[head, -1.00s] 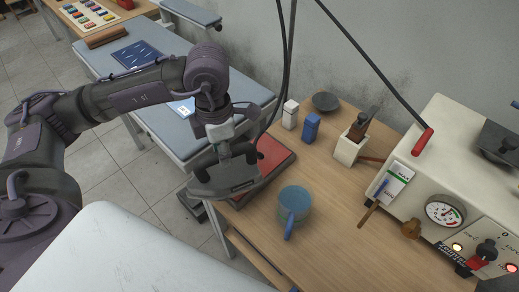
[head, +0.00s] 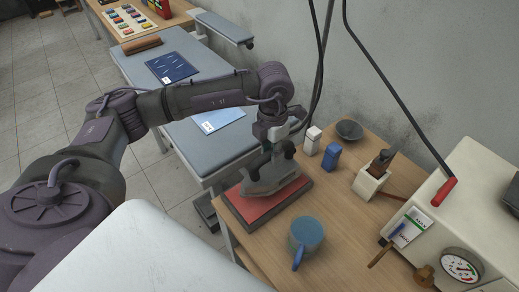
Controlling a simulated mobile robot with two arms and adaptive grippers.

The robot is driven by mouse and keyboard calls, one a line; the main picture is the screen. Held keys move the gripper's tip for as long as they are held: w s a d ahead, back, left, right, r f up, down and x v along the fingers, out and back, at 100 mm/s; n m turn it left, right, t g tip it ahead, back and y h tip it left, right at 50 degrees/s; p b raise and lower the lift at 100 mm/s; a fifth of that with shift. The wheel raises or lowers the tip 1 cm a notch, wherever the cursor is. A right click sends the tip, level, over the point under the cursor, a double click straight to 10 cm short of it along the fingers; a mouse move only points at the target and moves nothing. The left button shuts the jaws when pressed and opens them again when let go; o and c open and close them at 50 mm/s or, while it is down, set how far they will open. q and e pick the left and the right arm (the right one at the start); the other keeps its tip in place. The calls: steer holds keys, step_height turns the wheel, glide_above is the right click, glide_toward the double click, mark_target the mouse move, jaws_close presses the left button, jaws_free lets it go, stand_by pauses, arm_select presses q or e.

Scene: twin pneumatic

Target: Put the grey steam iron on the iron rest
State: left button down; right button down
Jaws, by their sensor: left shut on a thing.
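The grey steam iron (head: 268,180) is in the head view, over the red-topped iron rest (head: 250,211) on the wooden table. My left gripper (head: 277,150) is shut on the iron's upper part and hides some of it. The iron's sole lies close over the red pad; I cannot tell if it touches. The rest's front and right edges show, and the iron covers its middle. My right gripper is not in view.
A blue mug (head: 307,234) stands in front of the rest. A hanging cable (head: 325,60) comes down near the gripper. A machine with a gauge (head: 462,266) is at right.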

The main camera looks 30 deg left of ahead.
mark_target(268, 166)
arm_select(q)
steer(key=shift+w+d+f, duration=0.1)
steer(key=shift+w+f, duration=0.15)
steer(key=shift+w, duration=0.3)
steer(key=shift+w+d+f, duration=0.1)
steer(key=shift+w+f, duration=0.1)
steer(key=shift+w, duration=0.35)
steer(key=shift+f+p, duration=1)
steer(key=shift+f, duration=1)
steer(key=shift+f, duration=0.15)
steer(key=c, duration=0.9)
jaws_free()
steer(key=shift+s, duration=0.2)
